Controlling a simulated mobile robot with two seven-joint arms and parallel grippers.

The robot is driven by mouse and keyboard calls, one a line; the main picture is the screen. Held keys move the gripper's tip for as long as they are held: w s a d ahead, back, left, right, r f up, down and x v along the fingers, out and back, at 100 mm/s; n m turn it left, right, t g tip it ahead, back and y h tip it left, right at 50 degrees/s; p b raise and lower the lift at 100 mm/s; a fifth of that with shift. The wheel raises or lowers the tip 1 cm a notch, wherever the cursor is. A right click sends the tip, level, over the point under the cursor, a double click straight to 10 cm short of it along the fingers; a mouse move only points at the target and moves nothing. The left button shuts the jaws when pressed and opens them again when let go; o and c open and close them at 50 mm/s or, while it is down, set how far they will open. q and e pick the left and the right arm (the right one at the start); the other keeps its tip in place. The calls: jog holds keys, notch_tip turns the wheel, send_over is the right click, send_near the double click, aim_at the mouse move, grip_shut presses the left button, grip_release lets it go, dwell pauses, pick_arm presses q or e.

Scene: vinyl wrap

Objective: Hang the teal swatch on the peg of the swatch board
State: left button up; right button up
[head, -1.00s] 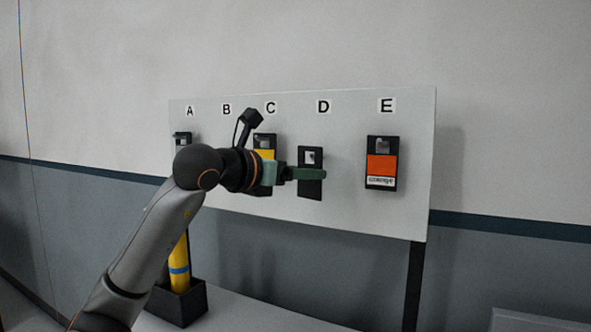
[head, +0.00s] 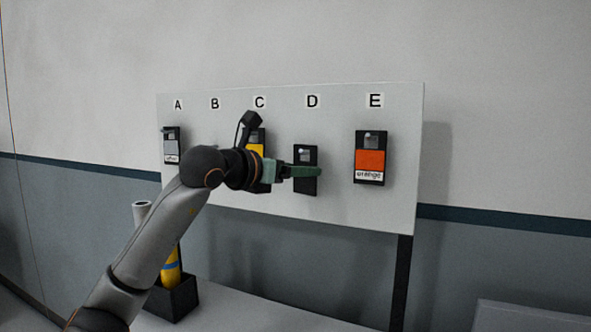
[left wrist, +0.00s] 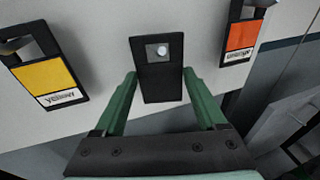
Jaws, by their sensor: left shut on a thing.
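The held swatch (head: 306,184) is a black card with a window near its top, below the letter D on the swatch board (head: 340,205). No teal face shows on it. My left gripper (head: 312,172) is shut on this card, its green fingers on either side. In the left wrist view the card (left wrist: 160,85) stands upright between the fingertips (left wrist: 159,75). A pale round peg end (left wrist: 162,50) shows in the window. I cannot tell whether the peg passes through it. My right gripper is not in view.
An orange swatch (head: 370,160) hangs under E, close to the right. A yellow swatch (head: 257,150) under C is partly hidden by my arm. A grey swatch (head: 172,146) hangs under A. A black box (head: 176,302) with rolls stands below.

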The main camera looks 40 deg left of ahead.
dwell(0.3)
pick_arm(q)
jog(key=o, duration=1.4)
jog(key=shift+s, duration=0.1)
jog(key=s+r+b, duration=0.2)
jog(key=s+b, duration=0.2)
jog(key=s, duration=0.8)
jog(key=shift+s+d+b, duration=0.15)
jog(key=shift+d+b, duration=0.15)
jog(key=shift+b, duration=0.1)
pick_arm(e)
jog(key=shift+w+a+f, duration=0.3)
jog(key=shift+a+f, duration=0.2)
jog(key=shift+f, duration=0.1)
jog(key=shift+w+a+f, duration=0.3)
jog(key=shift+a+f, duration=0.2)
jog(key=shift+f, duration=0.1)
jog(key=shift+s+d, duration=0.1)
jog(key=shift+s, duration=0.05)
